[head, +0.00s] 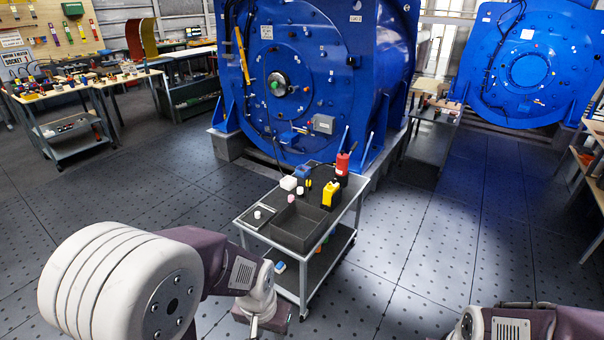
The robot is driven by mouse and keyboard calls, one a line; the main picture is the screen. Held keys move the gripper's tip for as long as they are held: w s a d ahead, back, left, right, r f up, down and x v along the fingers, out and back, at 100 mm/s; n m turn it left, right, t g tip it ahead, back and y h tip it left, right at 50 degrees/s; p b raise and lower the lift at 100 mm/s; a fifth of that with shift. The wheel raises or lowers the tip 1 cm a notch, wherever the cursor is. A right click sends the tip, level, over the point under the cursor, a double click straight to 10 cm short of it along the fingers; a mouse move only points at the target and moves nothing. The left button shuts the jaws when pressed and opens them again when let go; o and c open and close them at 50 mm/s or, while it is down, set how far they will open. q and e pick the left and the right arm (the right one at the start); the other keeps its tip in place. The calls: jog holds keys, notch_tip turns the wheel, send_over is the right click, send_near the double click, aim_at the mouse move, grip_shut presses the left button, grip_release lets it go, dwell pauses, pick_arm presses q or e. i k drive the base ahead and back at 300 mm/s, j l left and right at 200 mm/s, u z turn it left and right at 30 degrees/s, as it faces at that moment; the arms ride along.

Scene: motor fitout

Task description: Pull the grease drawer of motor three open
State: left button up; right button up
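A large blue motor (315,45) stands at the back centre, its round end face toward me. A small grey box (323,124) and a blue bracket-like part (289,136) sit low on that face. I cannot tell which part is the grease drawer, and the motor's number is not readable. A second blue motor (530,70) stands at the right back. My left gripper (262,322) is low in front of the cart, well away from both motors, partly cut off by the bottom edge; its opening is hidden. My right arm shows at the bottom right, its gripper out of frame.
A grey cart (242,222) stands between me and the centre motor. It carries a dark tray (298,228), a red bottle (342,164) and a yellow-black item (330,194). Workbenches (90,88) line the left. The floor (440,235) right of the cart is clear.

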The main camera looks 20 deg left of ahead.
aim_at(288, 139)
jog(key=i+j+u, duration=0.25)
jog(key=u, duration=0.2)
jog(key=i+j+u, duration=0.55)
jog(key=u, duration=0.3)
jog(key=i+u, duration=0.45)
jog(key=i+j+u, duration=0.3)
jog(key=i, duration=0.4)
jog(key=i+u, duration=0.3)
jog(key=i, duration=0.4)
jog(key=i+l+z, duration=0.15)
jog(key=i+z, duration=0.85)
jog(key=i+j+z, duration=0.2)
jog(key=i+z, duration=0.3)
jog(key=i+l+z, duration=0.2)
jog(key=i+z, duration=0.2)
jog(key=i, duration=0.15)
jog(key=i+z, duration=0.45)
jog(key=i, duration=0.15)
jog(key=i+l+u, duration=0.1)
jog(key=i+l, duration=1.3)
jog(key=l, duration=0.15)
jog(key=z, duration=0.05)
